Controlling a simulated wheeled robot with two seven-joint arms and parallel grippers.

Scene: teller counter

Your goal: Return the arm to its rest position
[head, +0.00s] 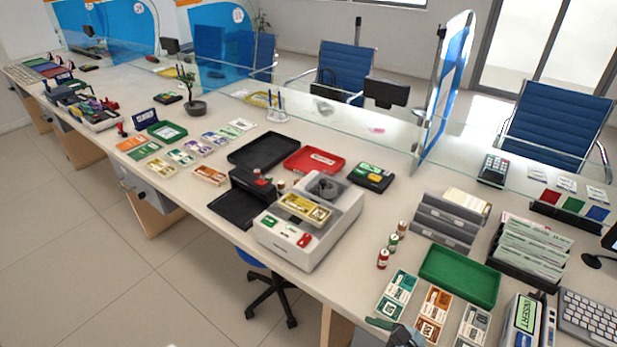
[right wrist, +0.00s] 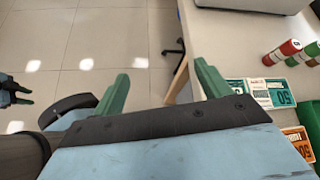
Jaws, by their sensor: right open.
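My right gripper (head: 392,330) shows at the bottom edge of the head view, by the counter's front edge, near the banknote cards. In the right wrist view my right gripper (right wrist: 160,78) has its two green fingers wide apart, with only floor and the counter's edge seen between them. It is empty. My left gripper (right wrist: 18,92) shows small at the left edge of the right wrist view, over the floor. Its green fingertips are too small to judge. The left gripper is not seen in the head view.
Close to the right gripper are teal note cards (head: 397,290), orange note cards (head: 433,311), a green tray (head: 460,277) and upright coin rolls (head: 383,258). A grey counting machine (head: 335,222) stands further left. A glass screen (head: 447,85) rises behind. The floor (head: 80,250) before the counter is clear.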

